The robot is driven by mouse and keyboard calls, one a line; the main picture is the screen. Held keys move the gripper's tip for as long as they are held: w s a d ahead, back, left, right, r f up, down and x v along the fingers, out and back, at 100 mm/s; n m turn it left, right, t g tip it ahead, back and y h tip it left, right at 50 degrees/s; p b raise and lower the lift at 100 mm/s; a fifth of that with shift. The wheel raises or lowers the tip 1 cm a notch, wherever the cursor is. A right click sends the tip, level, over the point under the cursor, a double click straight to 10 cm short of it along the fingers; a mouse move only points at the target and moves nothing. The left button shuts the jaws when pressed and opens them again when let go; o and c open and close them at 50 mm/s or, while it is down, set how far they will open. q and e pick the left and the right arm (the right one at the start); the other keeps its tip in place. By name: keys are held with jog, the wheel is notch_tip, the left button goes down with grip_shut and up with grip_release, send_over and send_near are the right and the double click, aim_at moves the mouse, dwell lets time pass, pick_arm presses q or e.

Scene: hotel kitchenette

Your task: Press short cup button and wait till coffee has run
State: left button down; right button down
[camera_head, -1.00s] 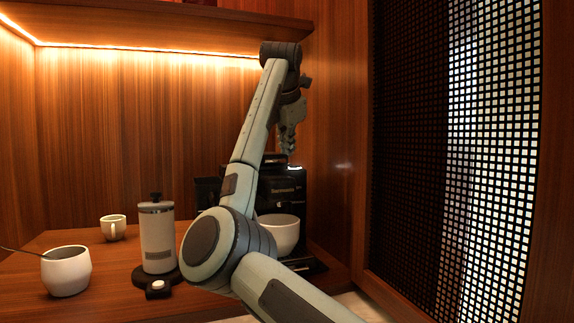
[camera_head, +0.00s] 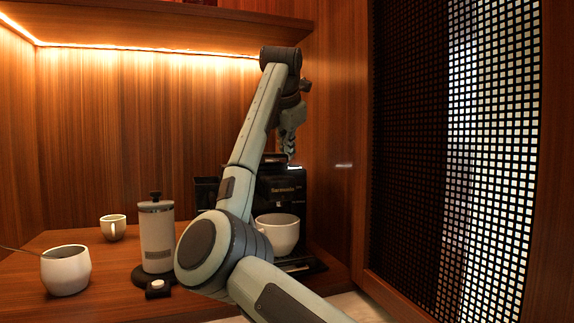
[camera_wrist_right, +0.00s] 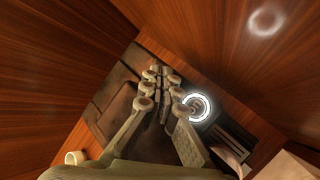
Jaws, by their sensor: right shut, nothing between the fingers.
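The black coffee machine (camera_head: 283,188) stands in the back right corner of the counter, partly hidden behind my right arm. A white cup (camera_head: 277,233) stands at its front, below the machine's body. My right gripper (camera_head: 290,153) is shut and empty, pointing down just above the top of the machine. In the right wrist view, a round button with a glowing white ring (camera_wrist_right: 197,107) lies just right of my right gripper's fingers (camera_wrist_right: 163,84). I cannot tell whether the fingertips touch the machine. No coffee stream can be made out. My left gripper is not in view.
A white canister with a black knob (camera_head: 157,237) stands left of my arm, with a small dark object (camera_head: 158,288) at its foot. A white bowl with a spoon (camera_head: 66,270) and a small cup (camera_head: 113,227) stand further left. Wood walls and a shelf (camera_head: 160,25) enclose the corner.

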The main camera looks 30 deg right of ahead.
jog(key=shift+f, duration=0.35)
dwell(0.5)
jog(key=shift+r+p, duration=0.7)
jog(key=shift+r, duration=0.1)
jog(key=shift+r+p, duration=0.6)
jog(key=shift+r, duration=1.9)
